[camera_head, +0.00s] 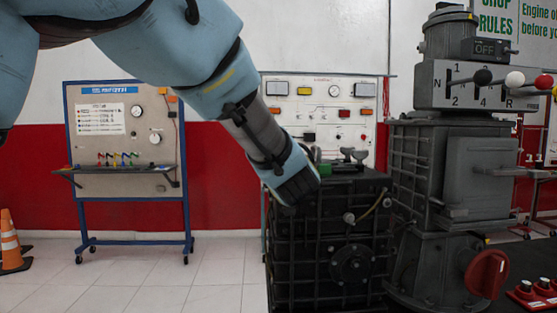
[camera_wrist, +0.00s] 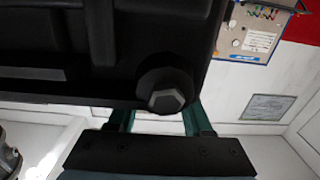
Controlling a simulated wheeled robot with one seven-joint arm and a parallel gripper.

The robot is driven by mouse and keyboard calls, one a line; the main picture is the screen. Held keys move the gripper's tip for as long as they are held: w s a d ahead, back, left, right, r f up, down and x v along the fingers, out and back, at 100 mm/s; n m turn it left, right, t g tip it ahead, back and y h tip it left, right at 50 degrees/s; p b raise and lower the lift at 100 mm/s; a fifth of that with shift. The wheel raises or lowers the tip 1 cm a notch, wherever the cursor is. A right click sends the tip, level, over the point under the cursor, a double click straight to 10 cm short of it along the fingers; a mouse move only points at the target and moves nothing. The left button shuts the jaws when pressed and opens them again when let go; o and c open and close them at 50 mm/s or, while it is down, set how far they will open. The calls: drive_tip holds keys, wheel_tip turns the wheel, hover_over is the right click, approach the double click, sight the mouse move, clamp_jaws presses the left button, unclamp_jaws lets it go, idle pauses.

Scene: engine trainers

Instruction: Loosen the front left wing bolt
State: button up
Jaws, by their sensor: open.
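A wing bolt (camera_head: 353,154) stands on top of the black ribbed box (camera_head: 325,240) in the head view. A grey shape beside my gripper looks like another wing bolt (camera_head: 316,155), partly hidden; I cannot tell for sure that it is the front left one. My gripper (camera_head: 296,185) is at the upper left front edge of the box, its fingers hidden in the head view. In the wrist view my gripper (camera_wrist: 160,108) has its two green fingers apart. A dark hexagonal bolt head (camera_wrist: 167,101) on a round base shows between them; I cannot tell whether they touch it.
A green part (camera_head: 343,168) lies on the box top. A grey gear-shift column (camera_head: 450,180) with a red knob (camera_head: 487,274) stands close on the right. A panel board (camera_head: 125,150) on a blue stand is at the left, beside an orange cone (camera_head: 10,240). Floor between is clear.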

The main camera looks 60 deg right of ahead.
drive_tip(key=b+v, duration=0.2)
drive_tip(key=v, duration=0.8)
drive_tip(key=shift+s+a, duration=0.25)
drive_tip(key=shift+a, duration=0.05)
